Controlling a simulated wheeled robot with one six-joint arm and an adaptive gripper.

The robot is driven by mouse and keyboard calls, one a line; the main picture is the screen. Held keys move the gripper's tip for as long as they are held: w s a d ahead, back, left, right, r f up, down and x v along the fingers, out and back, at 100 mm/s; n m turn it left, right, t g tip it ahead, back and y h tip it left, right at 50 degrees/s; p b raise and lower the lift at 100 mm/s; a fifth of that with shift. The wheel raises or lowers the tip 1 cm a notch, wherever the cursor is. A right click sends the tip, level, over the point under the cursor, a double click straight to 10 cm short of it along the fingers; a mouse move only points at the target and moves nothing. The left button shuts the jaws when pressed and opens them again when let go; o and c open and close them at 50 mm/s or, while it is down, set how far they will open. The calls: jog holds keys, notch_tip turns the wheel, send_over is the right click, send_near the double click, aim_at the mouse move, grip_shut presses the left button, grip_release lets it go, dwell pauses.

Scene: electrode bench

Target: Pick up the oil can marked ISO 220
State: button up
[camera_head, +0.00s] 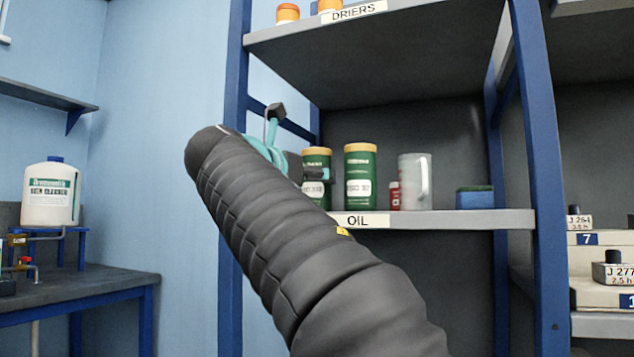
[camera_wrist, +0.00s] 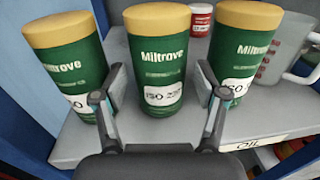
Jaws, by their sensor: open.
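Three green cans with yellow lids stand upright on the OIL shelf. In the wrist view the middle can (camera_wrist: 160,62), whose label starts ISO 22 with its last digit unclear, is between the spread fingers of my gripper (camera_wrist: 161,72). The fingers are open, one on each side of it; I cannot tell whether they touch it. The left can (camera_wrist: 68,65) has its number hidden by a finger. The right can (camera_wrist: 240,50) has its label partly covered; it also shows in the head view (camera_head: 361,165) with a label like ISO 32. My arm hides part of the row there.
The shelf edge (camera_head: 475,220) carries an OIL label. The DRIERS shelf (camera_head: 400,22) is above. Blue posts (camera_head: 540,170) flank the shelf.

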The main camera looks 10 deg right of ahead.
jog(key=x, duration=0.3)
jog(key=shift+w+d, duration=0.1)
jog(key=c, duration=1.3)
